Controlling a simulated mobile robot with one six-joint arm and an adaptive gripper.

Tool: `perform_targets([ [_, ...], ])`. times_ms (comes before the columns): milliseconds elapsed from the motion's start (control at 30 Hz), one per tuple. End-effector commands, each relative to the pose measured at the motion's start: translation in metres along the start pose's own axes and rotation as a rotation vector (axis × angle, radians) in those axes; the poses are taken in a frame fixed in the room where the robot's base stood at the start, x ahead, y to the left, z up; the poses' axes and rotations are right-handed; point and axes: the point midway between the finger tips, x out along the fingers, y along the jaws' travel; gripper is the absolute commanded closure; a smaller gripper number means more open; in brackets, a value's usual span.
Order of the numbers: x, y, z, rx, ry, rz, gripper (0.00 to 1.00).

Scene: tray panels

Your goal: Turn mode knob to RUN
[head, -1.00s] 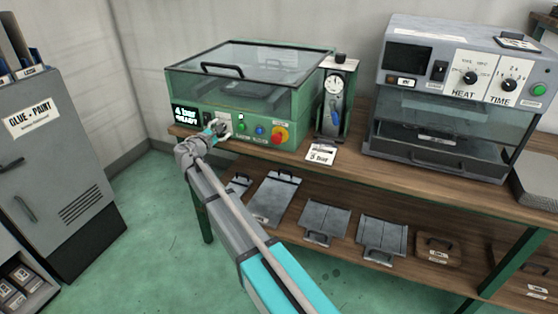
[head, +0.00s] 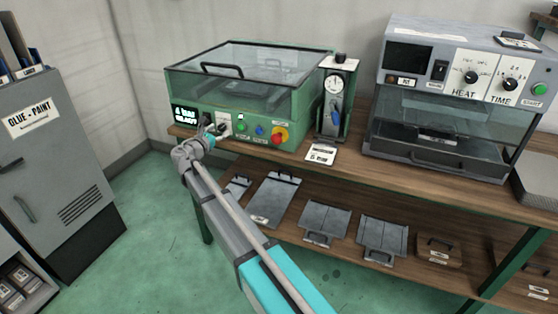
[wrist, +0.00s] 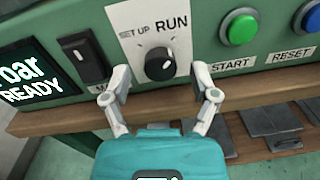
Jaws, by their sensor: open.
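The mode knob (wrist: 160,64) is a round black knob on a white plate (wrist: 131,21) on the green machine's front. The plate reads SET UP at left and RUN at right. I cannot tell surely which label the knob's pointer faces. My gripper (wrist: 161,76) is open, with one pale finger to the left and one to the right of the knob. I see no clear contact with it. In the head view my gripper (head: 212,135) is in front of the panel, just left of the plate, and partly covers that area.
Right of the knob are a green START button (wrist: 243,28) and a blue RESET button (wrist: 313,18). Left are a black rocker switch (wrist: 85,56) and a display (wrist: 32,72) reading READY. A wooden bench edge (wrist: 255,84) runs below. A gauge unit (head: 336,98) stands to the right.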

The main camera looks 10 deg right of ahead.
Motion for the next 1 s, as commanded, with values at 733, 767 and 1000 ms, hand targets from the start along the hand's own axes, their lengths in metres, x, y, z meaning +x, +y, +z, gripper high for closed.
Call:
perform_targets([
  [733, -0.106, -0.001, 0.000, 0.005, 0.001, 0.002, 0.23],
  [767, -0.109, -0.001, 0.000, 0.005, 0.001, 0.002, 0.23],
  [1000, -0.123, -0.009, 0.005, 0.030, 0.018, -0.017, 0.23],
])
